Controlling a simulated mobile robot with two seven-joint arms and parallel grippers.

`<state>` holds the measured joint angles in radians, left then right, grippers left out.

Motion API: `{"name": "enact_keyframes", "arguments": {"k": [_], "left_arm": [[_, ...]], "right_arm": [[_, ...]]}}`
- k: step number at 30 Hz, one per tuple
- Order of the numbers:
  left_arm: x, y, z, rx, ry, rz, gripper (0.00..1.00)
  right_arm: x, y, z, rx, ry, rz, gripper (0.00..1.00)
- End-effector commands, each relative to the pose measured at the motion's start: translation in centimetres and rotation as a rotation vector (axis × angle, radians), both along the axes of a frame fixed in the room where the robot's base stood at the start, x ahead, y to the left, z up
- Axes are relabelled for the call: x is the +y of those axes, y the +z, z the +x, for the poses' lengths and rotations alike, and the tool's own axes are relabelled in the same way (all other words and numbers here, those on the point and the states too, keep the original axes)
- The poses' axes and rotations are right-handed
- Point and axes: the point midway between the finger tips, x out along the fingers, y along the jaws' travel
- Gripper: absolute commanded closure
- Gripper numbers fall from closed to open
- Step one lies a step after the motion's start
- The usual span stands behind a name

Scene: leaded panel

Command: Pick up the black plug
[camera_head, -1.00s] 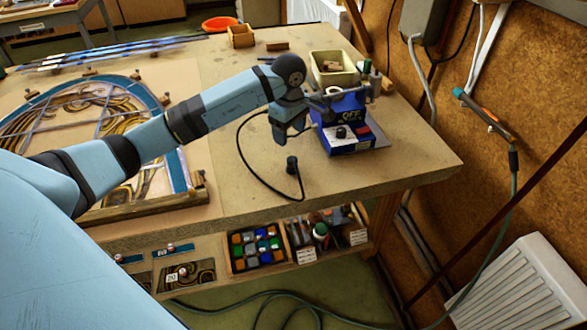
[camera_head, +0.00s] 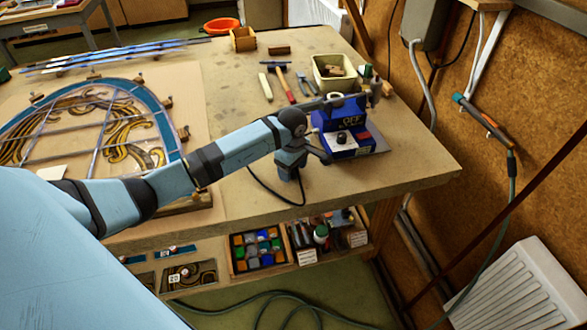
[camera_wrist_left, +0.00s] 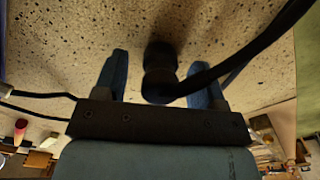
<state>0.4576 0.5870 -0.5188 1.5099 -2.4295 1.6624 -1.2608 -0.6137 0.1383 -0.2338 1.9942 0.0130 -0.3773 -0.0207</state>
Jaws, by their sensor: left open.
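The black plug (camera_wrist_left: 160,72) stands on the speckled bench top in the left wrist view, between the two blue fingers of my left gripper (camera_wrist_left: 157,64). The fingers are apart, with a visible gap on the plug's left side. A thick black cable (camera_wrist_left: 245,62) runs from the plug to the upper right. In the head view my left gripper (camera_head: 289,172) is low over the bench, in front of the blue unit, and hides the plug. Part of the cable (camera_head: 262,186) shows to its left. My right gripper is not in view.
The blue unit marked OFF (camera_head: 345,142) is just behind my gripper. A cream bin (camera_head: 334,72) and hand tools lie behind it. The leaded panel (camera_head: 85,125) covers the bench's left side. The bench's front right is clear.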

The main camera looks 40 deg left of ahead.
Motion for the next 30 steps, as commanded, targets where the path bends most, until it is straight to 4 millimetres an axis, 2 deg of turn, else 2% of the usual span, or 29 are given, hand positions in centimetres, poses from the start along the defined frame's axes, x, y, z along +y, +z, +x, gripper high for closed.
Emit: {"name": "enact_keyframes", "arguments": {"k": [3,10,22,26,30], "left_arm": [[0.0,0.0,0.0,0.000,0.000,0.000,0.36],[0.0,0.0,0.0,0.000,0.001,0.001,0.88],[0.1,0.6,0.1,-0.002,0.001,0.002,0.88],[0.1,2.0,0.1,-0.004,0.000,0.002,0.88],[0.1,4.7,0.2,-0.006,0.000,0.003,0.88]], "right_arm": [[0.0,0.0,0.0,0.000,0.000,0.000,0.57],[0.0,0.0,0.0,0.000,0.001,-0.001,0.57],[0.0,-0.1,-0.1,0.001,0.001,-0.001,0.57],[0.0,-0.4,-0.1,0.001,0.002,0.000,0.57],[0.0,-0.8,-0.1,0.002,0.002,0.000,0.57]]}}
